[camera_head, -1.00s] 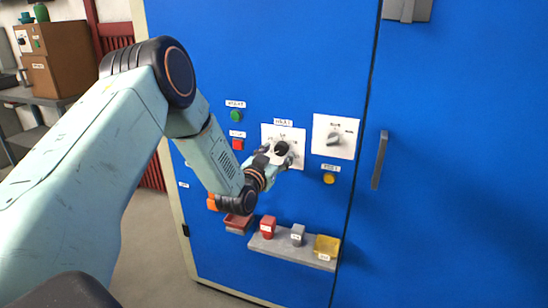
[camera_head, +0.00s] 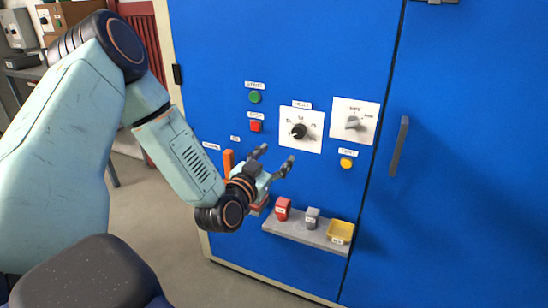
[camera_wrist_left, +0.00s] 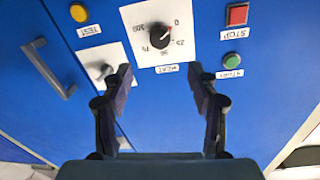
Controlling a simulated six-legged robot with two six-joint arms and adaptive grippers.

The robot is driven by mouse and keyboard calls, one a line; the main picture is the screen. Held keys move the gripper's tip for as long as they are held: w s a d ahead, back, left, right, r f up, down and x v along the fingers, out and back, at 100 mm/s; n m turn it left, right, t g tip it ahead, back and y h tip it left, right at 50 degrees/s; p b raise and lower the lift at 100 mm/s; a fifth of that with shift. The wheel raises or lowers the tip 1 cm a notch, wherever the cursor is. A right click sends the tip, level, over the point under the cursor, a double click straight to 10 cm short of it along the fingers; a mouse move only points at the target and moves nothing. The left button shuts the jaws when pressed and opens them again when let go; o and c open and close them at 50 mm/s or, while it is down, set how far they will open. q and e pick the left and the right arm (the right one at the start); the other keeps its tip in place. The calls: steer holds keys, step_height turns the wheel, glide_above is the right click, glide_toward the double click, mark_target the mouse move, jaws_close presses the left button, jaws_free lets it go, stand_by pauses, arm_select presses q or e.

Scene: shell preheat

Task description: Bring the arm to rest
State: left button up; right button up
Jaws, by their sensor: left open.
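My left gripper (camera_head: 274,163) is open and empty in front of the blue cabinet (camera_head: 440,220), below and left of the heat dial. The black heat dial (camera_head: 299,131) sits on a white plate and is clear of the fingers. In the left wrist view the dial (camera_wrist_left: 159,36) shows beyond my open left fingers (camera_wrist_left: 163,95), with its red mark pointing towards the 0. My left arm (camera_head: 180,155) comes in from the left. My right gripper does not show in either view.
A green start button (camera_head: 255,97), a red stop button (camera_head: 256,126), a grey selector switch (camera_head: 353,122) and a yellow test button (camera_head: 346,162) are on the panel. A grey shelf (camera_head: 290,228) below holds small red, grey and yellow items. A door handle (camera_head: 399,146) sticks out at right.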

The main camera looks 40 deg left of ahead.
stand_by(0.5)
arm_select(q)
steer(key=s+d+f+n+g+h, duration=0.2)
steer(key=s+d+f+g, duration=0.4)
steer(key=f, duration=0.3)
steer(key=s+d+f+n+g+h, duration=0.15)
steer(key=s+d+f+g, duration=0.25)
steer(key=s+d+f, duration=0.45)
steer(key=s+d+f+m+g, duration=0.1)
steer(key=s+f+g, duration=0.3)
steer(key=s, duration=0.6)
steer(key=s+d+f+m+g, duration=0.1)
steer(key=s+f+g, duration=0.2)
steer(key=s, duration=0.8)
step_height(320, 180, down, 3)
steer(key=shift+s+r+m+g, duration=0.15)
steer(key=shift+s+m+g, duration=0.1)
steer(key=shift+m+g, duration=0.15)
